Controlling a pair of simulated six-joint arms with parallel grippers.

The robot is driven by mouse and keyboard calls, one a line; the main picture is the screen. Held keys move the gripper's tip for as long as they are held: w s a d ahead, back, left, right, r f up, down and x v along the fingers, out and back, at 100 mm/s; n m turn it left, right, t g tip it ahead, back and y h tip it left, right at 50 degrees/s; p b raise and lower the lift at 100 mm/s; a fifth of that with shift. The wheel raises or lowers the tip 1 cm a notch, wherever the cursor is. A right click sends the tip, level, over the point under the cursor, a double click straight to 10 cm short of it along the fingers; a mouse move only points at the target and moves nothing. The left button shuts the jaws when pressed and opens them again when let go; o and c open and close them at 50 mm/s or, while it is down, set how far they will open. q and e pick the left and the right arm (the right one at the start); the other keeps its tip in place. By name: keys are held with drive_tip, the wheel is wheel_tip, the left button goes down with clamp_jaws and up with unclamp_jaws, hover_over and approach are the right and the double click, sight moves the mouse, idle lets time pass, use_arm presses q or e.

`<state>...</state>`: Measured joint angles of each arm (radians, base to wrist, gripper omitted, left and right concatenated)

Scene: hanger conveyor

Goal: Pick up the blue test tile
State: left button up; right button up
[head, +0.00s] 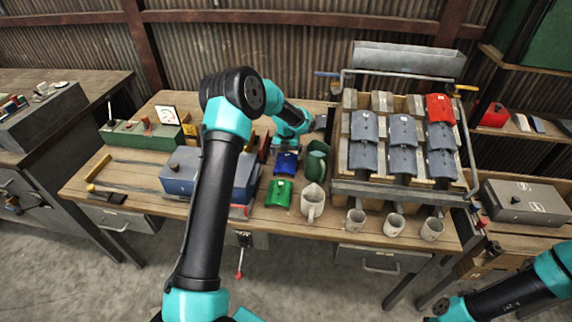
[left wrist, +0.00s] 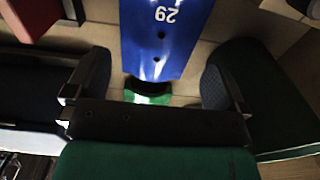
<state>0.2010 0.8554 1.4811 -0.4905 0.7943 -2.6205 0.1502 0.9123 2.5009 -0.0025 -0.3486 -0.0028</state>
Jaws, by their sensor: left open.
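The blue test tile (head: 286,162) lies on the wooden bench, just behind a green tile (head: 278,193). In the left wrist view the blue tile (left wrist: 160,38) shows the number 29 and two dark holes. My left gripper (head: 287,147) is over the tile's far end in the head view, and its fingers are partly hidden by the wrist. In the left wrist view my left gripper (left wrist: 158,75) is open, with one dark finger on each side of the tile and gaps between.
A green jug (head: 316,162) and a pale pitcher (head: 312,202) stand close to the right of the tiles. A blue-grey box (head: 183,172) stands to the left. A rack (head: 400,190) holds several grey tiles and a red tile (head: 439,108). Several mugs line the bench's front edge.

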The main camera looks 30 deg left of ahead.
sight(286, 161)
use_arm(q)
drive_tip(key=shift+a+f, duration=0.1)
drive_tip(key=shift+f, duration=2.45)
drive_tip(key=c, duration=0.7)
